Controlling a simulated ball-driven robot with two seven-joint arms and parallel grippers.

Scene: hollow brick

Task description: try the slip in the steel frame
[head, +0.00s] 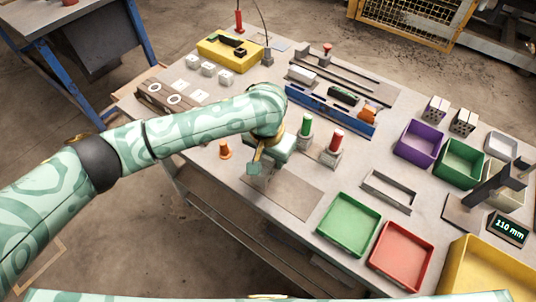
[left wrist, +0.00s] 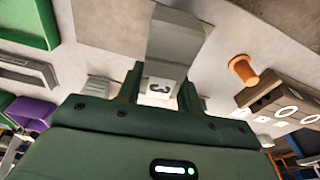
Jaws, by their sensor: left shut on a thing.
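My left gripper (head: 262,158) is over the table's near left part, above a flat grey plate (head: 283,191). It is shut on the slip, a grey block (left wrist: 174,40) with a dark mark like a 3, which sticks out beyond the fingers in the left wrist view. In the head view the slip is partly hidden by the gripper. The steel frame (head: 387,201), a grey rectangle with an open middle, lies on the table to the right, apart from the slip. It also shows at the left of the left wrist view (left wrist: 40,72). My right gripper is out of view.
A green tray (head: 331,232) and a red tray (head: 381,262) lie along the near edge. Green and red handled gauges (head: 334,158) stand between gripper and frame. An orange spool (head: 225,150) is left of the gripper. A display (head: 509,228) reads 110 mm.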

